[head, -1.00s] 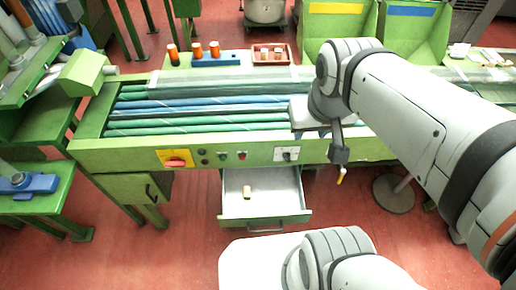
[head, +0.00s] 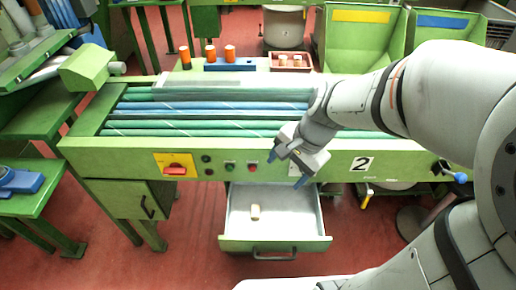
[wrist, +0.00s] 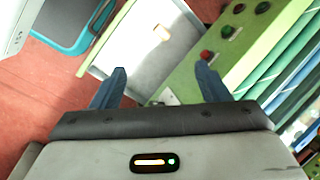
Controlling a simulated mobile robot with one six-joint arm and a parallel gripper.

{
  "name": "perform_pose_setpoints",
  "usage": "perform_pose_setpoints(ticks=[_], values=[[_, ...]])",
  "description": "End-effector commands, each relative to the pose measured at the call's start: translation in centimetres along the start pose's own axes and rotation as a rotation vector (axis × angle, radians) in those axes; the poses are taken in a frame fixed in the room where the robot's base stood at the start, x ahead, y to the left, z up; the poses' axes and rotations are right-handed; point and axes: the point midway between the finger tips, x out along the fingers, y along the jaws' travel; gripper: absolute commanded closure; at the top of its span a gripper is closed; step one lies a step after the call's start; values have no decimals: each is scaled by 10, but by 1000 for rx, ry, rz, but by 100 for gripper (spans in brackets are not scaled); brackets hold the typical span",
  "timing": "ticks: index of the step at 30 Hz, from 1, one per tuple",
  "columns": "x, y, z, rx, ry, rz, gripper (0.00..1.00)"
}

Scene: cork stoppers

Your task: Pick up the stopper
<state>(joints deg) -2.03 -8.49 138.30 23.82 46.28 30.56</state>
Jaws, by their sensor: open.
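My gripper (head: 287,163) is in front of the bench's face, above and to the right of the stopper. Its two blue fingers (wrist: 160,85) are apart with nothing between them.
The green bench (head: 130,150) carries blue and green rollers, with a red switch and buttons on its front. A red tray (head: 291,62) with more corks stands behind, beside several orange-topped pieces.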

Motion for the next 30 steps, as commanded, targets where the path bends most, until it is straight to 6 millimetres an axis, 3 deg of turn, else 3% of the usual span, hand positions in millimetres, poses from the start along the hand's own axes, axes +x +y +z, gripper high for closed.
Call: perform_pose_setpoints(ticks=[1,3,9,12,18,30], values=[[48,6,-10,97,-37,-2,31],[85,4,-18,236,-79,-12,31],[177,4,-40,592,-178,-19,31],[207,4,-48,720,-208,-16,31],[235,3,-54,844,-238,-12,31],[273,1,-46,852,-240,-9,31]])
